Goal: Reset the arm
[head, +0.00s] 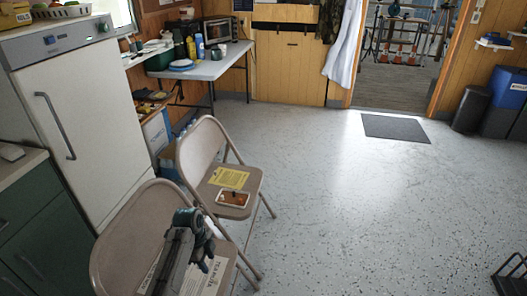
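My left arm comes in at the bottom left, over the seat of the nearer folding chair (110,250). My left gripper (191,222) is at its far end, dark with teal parts, and points away from me. Its fingertips are too small and dark to tell whether they are open or shut. A small white and blue item (209,243) shows just beside it; I cannot tell whether they touch. A paper with print (212,278) lies on that seat, partly hidden by my arm. My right gripper is not in view.
A second folding chair (197,146) holds a yellow sheet (229,178) and a small tray (233,199). A white fridge (85,120) stands left. A table (215,66) stands behind. A black rack (512,278) is at the lower right edge. The middle floor is clear up to a dark mat (395,128).

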